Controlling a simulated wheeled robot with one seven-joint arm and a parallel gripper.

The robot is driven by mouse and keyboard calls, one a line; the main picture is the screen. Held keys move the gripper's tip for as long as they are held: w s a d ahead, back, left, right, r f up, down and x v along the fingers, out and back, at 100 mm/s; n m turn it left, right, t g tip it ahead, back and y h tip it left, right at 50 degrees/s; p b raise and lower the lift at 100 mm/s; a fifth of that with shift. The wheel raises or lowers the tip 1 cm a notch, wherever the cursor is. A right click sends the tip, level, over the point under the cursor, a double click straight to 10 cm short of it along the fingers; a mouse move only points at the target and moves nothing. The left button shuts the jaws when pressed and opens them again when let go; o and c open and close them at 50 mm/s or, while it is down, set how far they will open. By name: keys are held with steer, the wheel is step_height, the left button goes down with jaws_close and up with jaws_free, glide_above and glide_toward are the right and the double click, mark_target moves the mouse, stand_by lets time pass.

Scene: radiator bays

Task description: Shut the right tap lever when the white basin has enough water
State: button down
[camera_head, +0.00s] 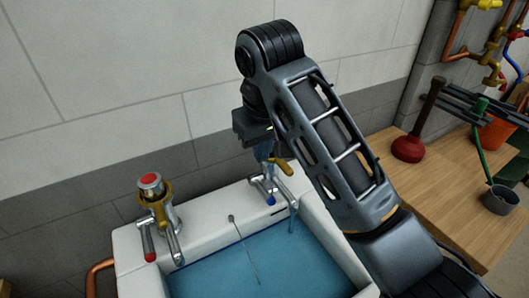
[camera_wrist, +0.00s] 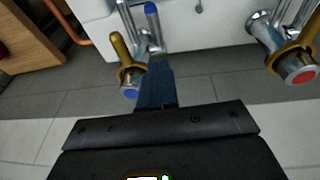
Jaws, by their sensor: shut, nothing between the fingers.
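The white basin (camera_head: 205,243) holds blue water (camera_head: 250,268), its surface below the rim. The right tap (camera_head: 268,186) stands on the basin's back ledge, with a brass-coloured handle (camera_head: 283,166) and a chrome arm with a blue tip (camera_head: 271,200). My gripper (camera_head: 264,150) is shut and empty at the top of this tap, beside the brass handle. In the wrist view my gripper (camera_wrist: 155,75) lies close beside the brass handle (camera_wrist: 121,48); I cannot tell whether they touch.
The left tap (camera_head: 160,212) has a red cap and a red-tipped arm. A thin chain (camera_head: 246,252) hangs into the basin. To the right, a wooden bench (camera_head: 445,205) carries a red plunger (camera_head: 409,147) and a grey cup (camera_head: 500,199). A tiled wall stands close behind.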

mark_target(263, 190)
steer(key=x, duration=0.3)
steer(key=p+x, duration=0.1)
steer(key=x, duration=0.6)
steer(key=shift+s+d+f, duration=0.2)
steer(key=shift+d+f, duration=0.2)
steer(key=shift+f, duration=0.35)
